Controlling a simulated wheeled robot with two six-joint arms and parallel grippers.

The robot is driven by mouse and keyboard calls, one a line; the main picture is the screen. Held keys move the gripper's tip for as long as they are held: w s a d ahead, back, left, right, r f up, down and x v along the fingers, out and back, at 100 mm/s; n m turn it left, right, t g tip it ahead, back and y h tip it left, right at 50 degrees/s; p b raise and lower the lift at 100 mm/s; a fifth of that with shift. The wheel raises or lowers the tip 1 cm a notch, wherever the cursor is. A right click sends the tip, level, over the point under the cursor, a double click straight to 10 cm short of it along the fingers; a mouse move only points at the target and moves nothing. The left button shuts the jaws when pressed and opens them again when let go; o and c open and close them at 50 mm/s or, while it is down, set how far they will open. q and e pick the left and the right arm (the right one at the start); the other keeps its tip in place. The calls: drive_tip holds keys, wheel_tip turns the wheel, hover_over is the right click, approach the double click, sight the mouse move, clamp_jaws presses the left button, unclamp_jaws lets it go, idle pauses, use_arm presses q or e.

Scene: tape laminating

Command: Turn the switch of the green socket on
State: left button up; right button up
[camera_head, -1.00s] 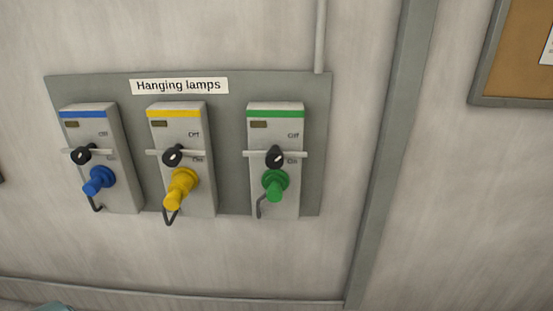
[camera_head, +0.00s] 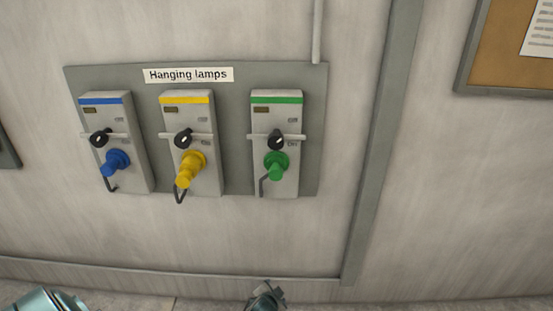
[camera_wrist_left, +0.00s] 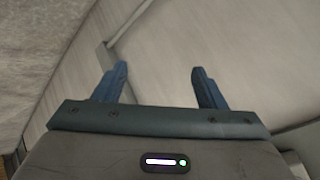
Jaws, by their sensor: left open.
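The green socket (camera_head: 287,183) is the rightmost of three grey units on a wall panel, with a green stripe on top. Its black rotary switch (camera_head: 276,140) sits in front of a horizontal bar, with small Off and On labels to its right; I cannot tell its exact setting. A green plug (camera_head: 276,165) is in the socket below the switch. My left gripper (camera_wrist_left: 160,82) is open and empty in the left wrist view, its blue fingers apart, facing a bare pale surface. No socket shows there.
The blue-striped socket (camera_head: 107,105) and yellow-striped socket (camera_head: 192,112) hang left of the green one, each with its own plug. A label reads "Hanging lamps" (camera_head: 188,75). A grey vertical strip (camera_head: 375,140) and a cork board (camera_head: 500,50) are on the right. Parts of mine show at the bottom edge.

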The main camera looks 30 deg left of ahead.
sight(276, 142)
use_arm(q)
drive_tip(key=w+a+r+t+y, duration=0.15)
drive_tip(key=w+r, duration=0.25)
drive_tip(key=r, duration=0.6)
drive_tip(key=w+r+t, duration=0.2)
drive_tip(key=w+r, duration=0.2)
drive_tip(key=r, duration=0.6)
wheel_tip(276, 142, up, 29)
drive_tip(key=s+a+n+t+y+p, duration=0.2)
drive_tip(key=t+y, duration=0.1)
drive_tip(key=y, duration=0.2)
drive_tip(key=shift+m, duration=0.3)
drive_tip(key=p+x, duration=0.2)
drive_tip(key=x, duration=0.7)
drive_tip(key=shift+d, duration=0.1)
drive_tip(key=shift+w+a+p, duration=0.3)
drive_tip(key=shift+w, duration=0.25)
use_arm(e)
drive_tip(key=r, duration=0.1)
drive_tip(key=s+r, duration=0.1)
drive_tip(key=r, duration=0.1)
drive_tip(key=s+r, duration=0.1)
drive_tip(key=shift+s+d+r, duration=0.15)
drive_tip(key=shift+d+r, duration=0.05)
drive_tip(key=shift+r, duration=0.1)
